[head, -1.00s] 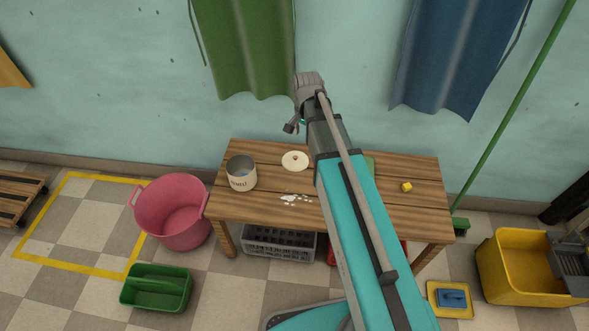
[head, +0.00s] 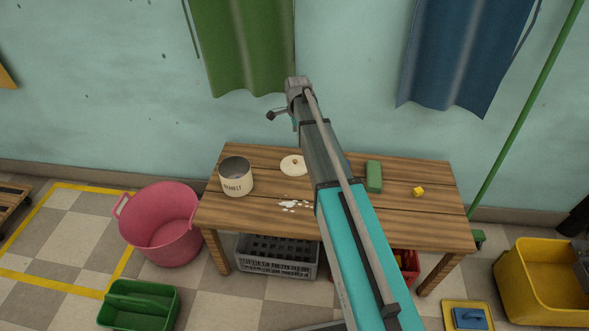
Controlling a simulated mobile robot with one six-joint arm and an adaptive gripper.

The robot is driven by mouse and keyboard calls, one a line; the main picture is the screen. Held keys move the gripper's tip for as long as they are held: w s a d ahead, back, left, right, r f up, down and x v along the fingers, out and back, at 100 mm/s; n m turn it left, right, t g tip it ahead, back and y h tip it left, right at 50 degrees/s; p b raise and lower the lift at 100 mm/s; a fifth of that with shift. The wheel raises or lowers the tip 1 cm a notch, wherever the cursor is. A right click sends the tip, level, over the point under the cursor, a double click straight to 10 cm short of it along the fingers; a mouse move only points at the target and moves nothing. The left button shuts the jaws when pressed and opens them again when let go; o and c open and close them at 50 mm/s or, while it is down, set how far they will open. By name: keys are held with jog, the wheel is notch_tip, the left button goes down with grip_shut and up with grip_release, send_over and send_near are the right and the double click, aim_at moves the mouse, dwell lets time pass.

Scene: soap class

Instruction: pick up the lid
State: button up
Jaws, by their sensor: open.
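The lid (head: 288,168) is a round, cream disc with a small brown knob. It lies flat on the wooden table (head: 380,225), towards the back, in the head view, with its right edge close to my arm in the picture. My gripper (head: 281,114) is open and raised above the table, in front of the wall and higher in the picture than the lid. It is apart from the lid, and nothing shows between its fingers, though they are small and partly hidden.
A lettered, cream pot (head: 236,180) stands open left of the lid. White bits (head: 294,204) lie in front of it. A green block (head: 374,176) and a yellow cube (head: 419,191) are on the right. A pink tub (head: 160,230) stands on the floor at left.

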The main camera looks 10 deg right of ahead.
jog(key=shift+f, duration=0.1)
dwell(0.3)
jog(key=b, duration=0.9)
send_over(295, 160)
jog(key=f, duration=0.8)
jog(key=shift+s+d+f, duration=0.2)
jog(key=shift+d, duration=0.05)
jog(key=f+b, duration=0.3)
jog(key=shift+w+a+f, duration=0.1)
jog(key=shift+a+f, duration=0.05)
jog(key=shift+a, duration=0.15)
jog(key=shift+f+b, duration=0.9)
jog(key=shift+f, duration=0.05)
grip_shut()
